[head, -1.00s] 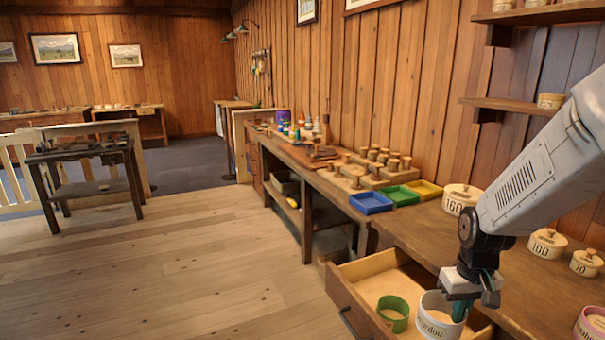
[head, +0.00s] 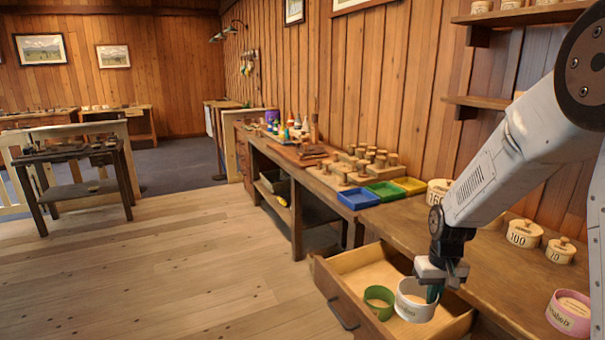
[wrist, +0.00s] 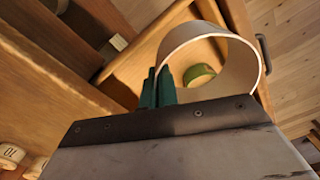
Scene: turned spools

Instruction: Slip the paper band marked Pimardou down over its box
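The white paper band (head: 413,302), an open ring with partly readable lettering, is held upright by my gripper (head: 436,288) over the open drawer. In the wrist view, the green fingers (wrist: 156,90) are closed at the band's wall, and the band (wrist: 252,70) extends to the right. The full name on it cannot be read in this frame. I cannot tell how far the band is above the drawer floor. No box is visible inside it. I cannot tell which box is its own.
A green band (head: 379,302) is in the drawer (head: 345,290), beside the white one. On the bench stand a pink-banded box (head: 569,312) and lidded boxes marked 100 (head: 523,234) and 10 (head: 561,250). Blue (head: 359,199), green and yellow trays sit further along.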

